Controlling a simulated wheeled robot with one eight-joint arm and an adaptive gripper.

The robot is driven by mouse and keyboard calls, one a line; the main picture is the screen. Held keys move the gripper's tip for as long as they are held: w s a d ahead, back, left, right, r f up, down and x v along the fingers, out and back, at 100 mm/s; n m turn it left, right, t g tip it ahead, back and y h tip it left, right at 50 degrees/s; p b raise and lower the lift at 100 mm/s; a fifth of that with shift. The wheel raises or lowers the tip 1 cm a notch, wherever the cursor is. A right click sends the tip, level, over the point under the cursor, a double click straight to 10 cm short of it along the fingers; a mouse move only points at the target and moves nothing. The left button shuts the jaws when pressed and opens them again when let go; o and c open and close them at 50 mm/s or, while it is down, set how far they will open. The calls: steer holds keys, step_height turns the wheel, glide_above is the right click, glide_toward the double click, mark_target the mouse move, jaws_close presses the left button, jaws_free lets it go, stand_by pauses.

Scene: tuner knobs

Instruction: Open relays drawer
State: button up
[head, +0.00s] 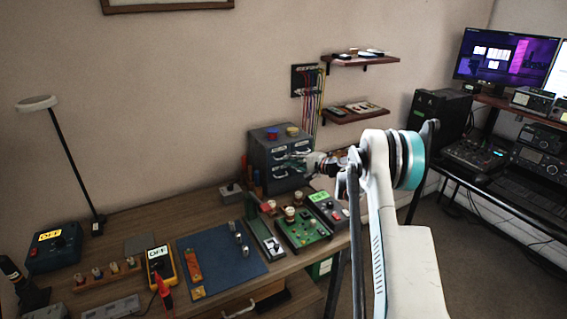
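A small grey drawer cabinet (258,160) stands at the back of the wooden workbench, against the wall. Its front has stacked drawers with light handles; the labels are too small to read, so I cannot tell which drawer is the relays drawer. No drawer clearly stands out from the front. My gripper (298,164) is right at the cabinet's front, reaching in from the right, and hides part of the drawer faces. I cannot tell whether its fingers touch a handle or how far apart they are.
A blue and a yellow round item sit on the cabinet. In front are a green circuit board (303,236), a grey device (328,211) and a blue mat (222,262). A yellow multimeter (160,268) lies left. Shelves (361,60) and hanging cables (312,95) are above.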

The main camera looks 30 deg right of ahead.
steer(key=shift+x, duration=2)
steer(key=shift+c, duration=0.4)
jaws_close()
steer(key=s+b, duration=0.2)
steer(key=s, duration=0.8)
steer(key=shift+s+d, duration=0.25)
steer(key=shift+o, duration=0.4)
jaws_free()
